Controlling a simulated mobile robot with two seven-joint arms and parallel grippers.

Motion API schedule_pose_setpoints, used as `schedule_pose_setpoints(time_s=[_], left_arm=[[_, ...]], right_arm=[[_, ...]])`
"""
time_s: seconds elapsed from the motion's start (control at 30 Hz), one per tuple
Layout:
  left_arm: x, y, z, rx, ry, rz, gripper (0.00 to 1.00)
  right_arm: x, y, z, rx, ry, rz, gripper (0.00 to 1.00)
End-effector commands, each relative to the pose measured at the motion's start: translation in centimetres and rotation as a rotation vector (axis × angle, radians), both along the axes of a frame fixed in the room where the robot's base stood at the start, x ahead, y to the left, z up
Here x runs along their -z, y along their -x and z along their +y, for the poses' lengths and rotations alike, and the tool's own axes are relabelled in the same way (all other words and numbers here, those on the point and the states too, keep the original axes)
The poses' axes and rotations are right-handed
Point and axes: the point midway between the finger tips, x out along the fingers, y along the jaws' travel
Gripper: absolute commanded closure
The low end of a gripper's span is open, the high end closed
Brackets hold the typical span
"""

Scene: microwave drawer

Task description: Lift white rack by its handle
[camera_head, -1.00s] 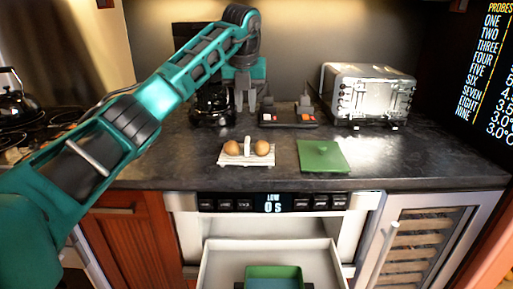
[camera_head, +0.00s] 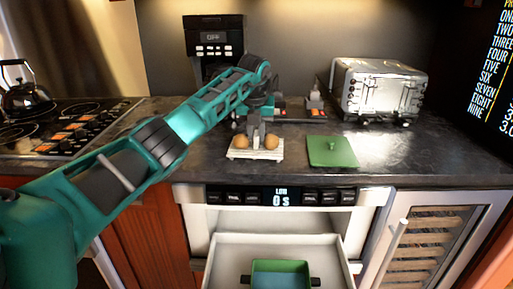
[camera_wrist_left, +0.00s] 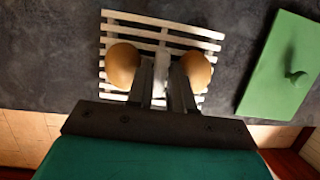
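The white slatted rack (camera_head: 254,155) sits on the dark counter with two brown eggs on it. Its upright handle (camera_wrist_left: 162,66) stands between the eggs in the left wrist view. My left gripper (camera_head: 256,137) is lowered over the middle of the rack. Its two fingers (camera_wrist_left: 161,86) stand on either side of the handle, between the eggs. Whether they press on the handle or only straddle it, I cannot tell. The fingers hide part of the handle in the head view. My right gripper is not in view.
A green lid (camera_head: 331,152) lies right of the rack. A toaster (camera_head: 379,90) and coffee machine (camera_head: 214,40) stand behind. Below, the open microwave drawer (camera_head: 226,262) holds a green dish (camera_head: 280,268). A stove (camera_head: 65,125) is at left.

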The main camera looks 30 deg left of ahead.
Motion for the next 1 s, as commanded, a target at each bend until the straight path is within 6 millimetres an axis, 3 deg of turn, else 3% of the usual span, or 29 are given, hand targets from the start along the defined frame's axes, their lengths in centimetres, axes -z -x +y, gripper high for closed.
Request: schedule_pose_setpoints(time_s=[0.2, 0.43, 1.0], left_arm=[[0.08, -0.02, 0.01, 0.0, 0.0, 0.0, 0.79], [0.07, -0.01, 0.01, 0.0, 0.0, 0.0, 1.0], [-0.87, -0.05, 0.03, -0.001, 0.0, -0.002, 1.0]], right_arm=[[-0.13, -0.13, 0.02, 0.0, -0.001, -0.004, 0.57], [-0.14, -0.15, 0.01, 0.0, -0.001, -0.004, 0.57], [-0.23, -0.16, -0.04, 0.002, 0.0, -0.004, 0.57]])
